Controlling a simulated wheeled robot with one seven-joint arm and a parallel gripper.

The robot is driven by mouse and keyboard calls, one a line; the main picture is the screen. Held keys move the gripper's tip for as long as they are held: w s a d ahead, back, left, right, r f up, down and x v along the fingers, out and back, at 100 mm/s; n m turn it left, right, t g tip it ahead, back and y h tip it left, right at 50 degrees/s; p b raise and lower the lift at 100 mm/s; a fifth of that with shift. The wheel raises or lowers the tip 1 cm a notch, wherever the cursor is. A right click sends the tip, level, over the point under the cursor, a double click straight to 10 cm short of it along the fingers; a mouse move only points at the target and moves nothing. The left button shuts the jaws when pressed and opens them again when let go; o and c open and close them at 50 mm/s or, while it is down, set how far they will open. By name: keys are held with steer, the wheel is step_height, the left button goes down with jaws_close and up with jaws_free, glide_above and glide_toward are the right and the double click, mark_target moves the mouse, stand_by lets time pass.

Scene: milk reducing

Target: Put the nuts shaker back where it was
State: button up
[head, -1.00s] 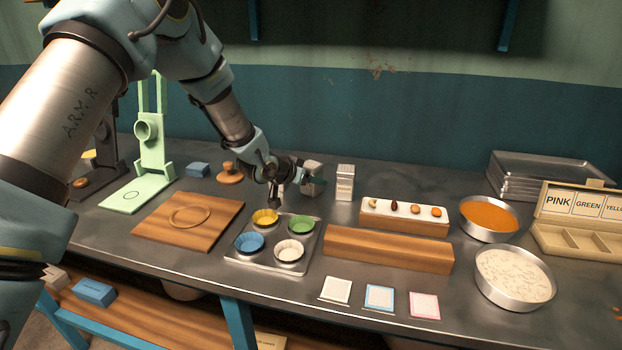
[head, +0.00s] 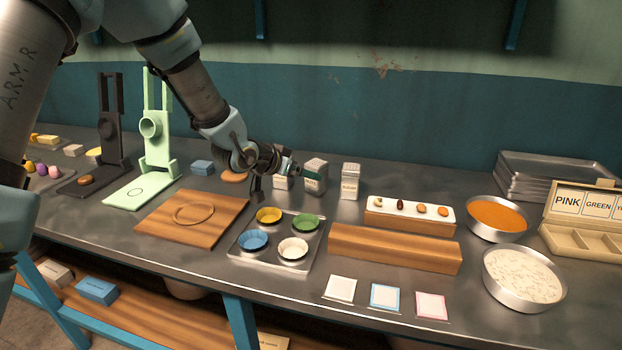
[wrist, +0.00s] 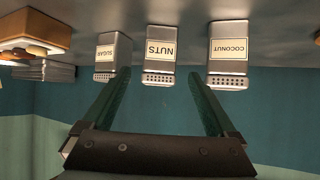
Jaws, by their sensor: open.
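The nuts shaker (wrist: 161,50), a grey box with a NUTS label, stands upright on the table in the middle of a row of shakers. It shows in the head view (head: 316,170), partly covered by my finger. My gripper (head: 306,172) is open at the row. In the wrist view, which is upside down, the fingers of my gripper (wrist: 159,73) lie apart on either side of the nuts shaker, with gaps showing. I cannot tell how far they reach along it. The sugar shaker (wrist: 113,52) and coconut shaker (wrist: 228,50) stand on either side.
In front of the row stand a metal tray (head: 275,262) with several coloured cups and a wooden board (head: 158,215). A wooden block (head: 395,250) and a white sample strip (head: 410,208) lie to the right. Metal bowls (head: 497,232) are further right. The wall is close behind.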

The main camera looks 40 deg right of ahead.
steer(key=shift+v, duration=2.25)
steer(key=w+a+n+t+y, duration=0.2)
steer(key=w+a+n+y, duration=0.25)
steer(key=a, duration=1.05)
steer(key=w+a+n+t+y, duration=0.1)
steer(key=w+a+n+y, duration=0.4)
steer(key=a, duration=1)
steer(key=s+a+n+g, duration=0.1)
steer(key=s+a+n, duration=0.1)
steer(key=s+a, duration=0.3)
steer(key=s+a+n+g+y, duration=0.1)
steer(key=s+a, duration=0.4)
steer(key=a, duration=0.9)
steer(key=shift+s+n+g, duration=0.15)
steer(key=shift+n+g, duration=0.55)
steer(key=shift+n, duration=0.45)
